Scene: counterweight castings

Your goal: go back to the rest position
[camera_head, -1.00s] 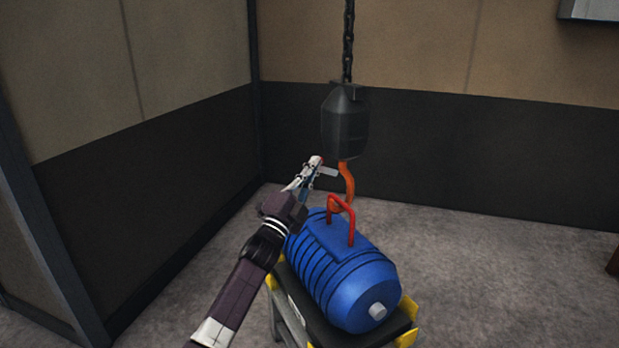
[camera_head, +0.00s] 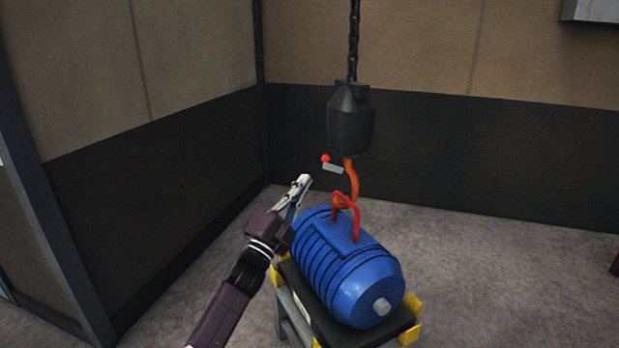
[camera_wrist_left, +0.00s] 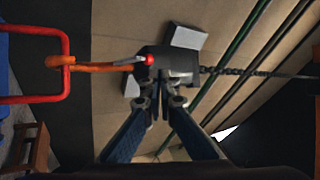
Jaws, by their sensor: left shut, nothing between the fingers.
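My left gripper (camera_head: 303,181) is shut and empty, just left of the hoist hook and apart from it in the head view. In the left wrist view its fingers (camera_wrist_left: 160,82) meet in front of the dark hoist block. The orange hook (camera_head: 350,180) hangs under the black hoist block (camera_head: 351,122) and meets the red handle (camera_head: 347,210) on top of the blue motor-like casting (camera_head: 345,270). A small grey latch lever with a red knob (camera_head: 326,159) sticks out left of the hook. My right gripper is not in view.
The casting lies on a cart (camera_head: 408,337) with a dark top and yellow corners. A chain (camera_head: 353,45) runs up from the block. Wall panels stand behind and at the left. Grey carpet (camera_head: 500,270) is clear at the right. The left wrist view shows a brown stool (camera_wrist_left: 32,145).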

